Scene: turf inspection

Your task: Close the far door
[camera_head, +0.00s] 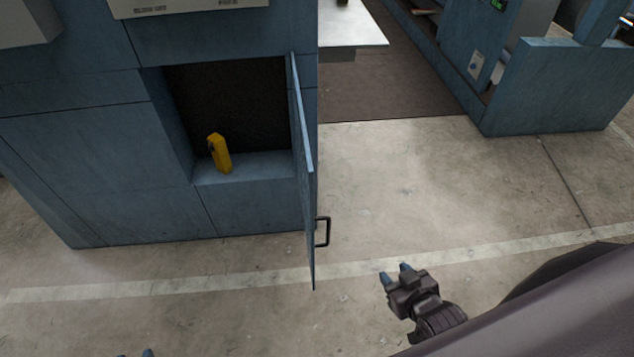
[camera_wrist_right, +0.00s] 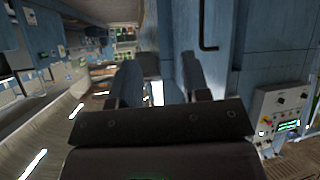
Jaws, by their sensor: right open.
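A blue door (camera_head: 303,165) on a blue cabinet (camera_head: 90,150) stands wide open in the head view, seen nearly edge-on, at the right side of a dark compartment. Its black bar handle (camera_head: 323,232) is low on the right-hand face. A black handle (camera_wrist_right: 205,47) also shows in the wrist view, up and right of the fingers. My right gripper (camera_head: 394,273) is open and empty, right of and below the handle, apart from it. It also shows in the wrist view (camera_wrist_right: 160,75). Only fingertips of my left gripper (camera_head: 147,352) show at the bottom edge; its jaws are mostly hidden.
A yellow object (camera_head: 219,153) stands on the compartment floor (camera_head: 250,168). Another blue machine (camera_head: 555,85) is at the upper right. The concrete floor (camera_head: 420,190) right of the door is clear. A control panel (camera_wrist_right: 283,115) shows right in the wrist view.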

